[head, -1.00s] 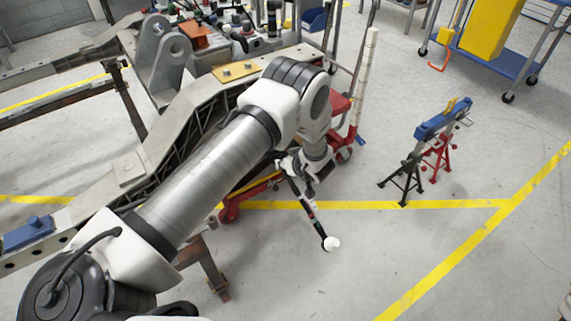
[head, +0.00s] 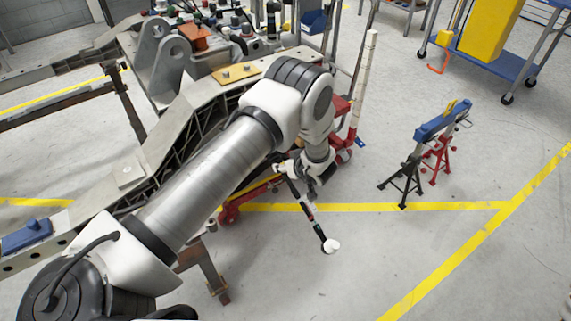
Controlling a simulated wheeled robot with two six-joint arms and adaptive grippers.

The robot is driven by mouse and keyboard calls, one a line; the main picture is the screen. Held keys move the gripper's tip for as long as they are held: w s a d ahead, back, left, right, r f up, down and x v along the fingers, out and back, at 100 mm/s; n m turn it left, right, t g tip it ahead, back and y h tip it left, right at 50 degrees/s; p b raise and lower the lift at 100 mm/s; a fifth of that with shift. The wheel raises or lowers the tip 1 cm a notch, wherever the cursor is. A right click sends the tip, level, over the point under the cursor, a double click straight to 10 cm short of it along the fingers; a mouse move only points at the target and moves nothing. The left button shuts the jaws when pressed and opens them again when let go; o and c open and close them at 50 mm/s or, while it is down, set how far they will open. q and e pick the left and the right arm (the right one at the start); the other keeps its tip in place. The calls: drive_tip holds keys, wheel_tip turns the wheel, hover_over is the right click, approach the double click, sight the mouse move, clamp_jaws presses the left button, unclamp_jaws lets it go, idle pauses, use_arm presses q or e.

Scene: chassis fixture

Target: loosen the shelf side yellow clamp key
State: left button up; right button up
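My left arm comes in from the lower left and bends down at its elbow. Its wrist end, with the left gripper (head: 300,166), is small and partly hidden beside the arm. A thin dark rod (head: 307,207) with a red band and a white end extends below it over the floor. I cannot tell whether the fingers are shut on it. A small yellow piece (head: 450,107), possibly a clamp key, sits on a blue clamp-like bar (head: 433,127) on stands at right, well apart from the gripper. My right gripper is not in view.
The grey chassis frame (head: 128,172) runs along the left, with a yellow plate (head: 236,73) on it. A red wheeled stand (head: 232,209) is near the wrist. A blue shelf cart (head: 520,66) stands upper right. The floor between is clear.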

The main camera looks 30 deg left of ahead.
use_arm(q)
drive_tip(key=v, duration=1.1)
